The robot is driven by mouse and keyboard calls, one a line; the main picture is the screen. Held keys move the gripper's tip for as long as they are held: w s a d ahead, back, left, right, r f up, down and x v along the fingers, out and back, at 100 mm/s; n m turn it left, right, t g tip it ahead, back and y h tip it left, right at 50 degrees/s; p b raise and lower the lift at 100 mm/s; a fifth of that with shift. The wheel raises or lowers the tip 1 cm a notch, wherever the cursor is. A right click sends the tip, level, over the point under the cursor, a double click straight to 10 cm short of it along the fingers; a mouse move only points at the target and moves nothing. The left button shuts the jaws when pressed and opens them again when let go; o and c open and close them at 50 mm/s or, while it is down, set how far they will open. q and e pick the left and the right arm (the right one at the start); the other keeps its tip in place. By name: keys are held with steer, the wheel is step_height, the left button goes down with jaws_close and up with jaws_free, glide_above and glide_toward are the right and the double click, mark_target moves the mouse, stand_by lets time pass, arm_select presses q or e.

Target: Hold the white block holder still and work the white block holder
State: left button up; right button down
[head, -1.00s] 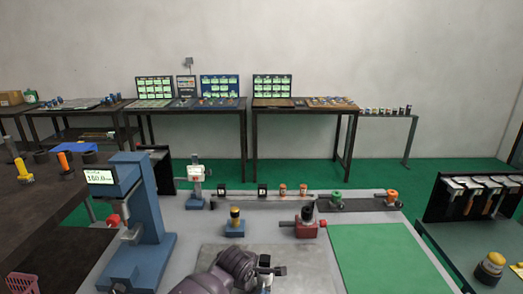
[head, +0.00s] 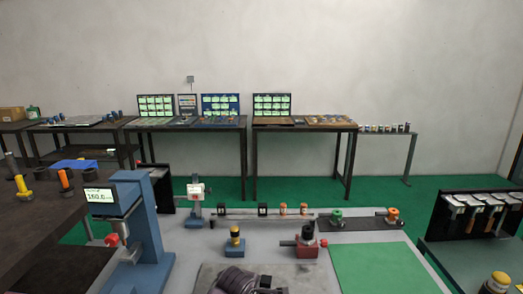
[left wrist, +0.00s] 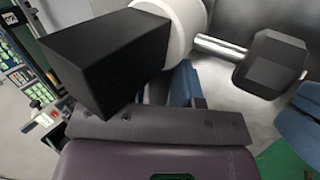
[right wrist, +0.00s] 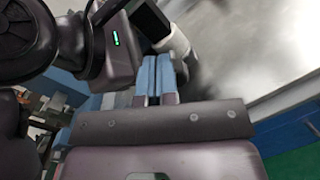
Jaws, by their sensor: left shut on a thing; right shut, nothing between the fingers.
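The white block holder shows in the left wrist view as a white round part (left wrist: 181,28) at the top, with a large black block in front of it. My left gripper (left wrist: 178,88) is shut on the white block holder. One blue finger shows; the black block hides much of the grip. In the right wrist view the holder's white part (right wrist: 176,44) lies just beyond my right gripper (right wrist: 156,76). That gripper is shut and empty, its two blue fingers together. I cannot tell whether they touch the holder. In the head view the holder is not clearly visible.
In the head view a blue press (head: 145,225) stands left, a red fixture (head: 307,244) and a small blue stand (head: 235,243) behind the work area. A green mat (head: 378,268) at right is clear.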

steer(key=shift+w+d+f, duration=0.1)
steer(key=shift+d+f, duration=0.3)
steer(key=shift+d, duration=0.1)
steer(key=shift+d+f, duration=0.2)
steer(key=shift+d, duration=0.2)
steer(key=shift+d+f, duration=0.35)
stand_by(0.6)
steer(key=shift+d+r, duration=0.2)
steer(key=shift+d, duration=0.05)
steer(key=s+a, duration=0.1)
steer(key=s, duration=0.5)
steer(key=shift+s, duration=0.15)
stand_by(0.3)
steer(key=shift+a+r, duration=0.15)
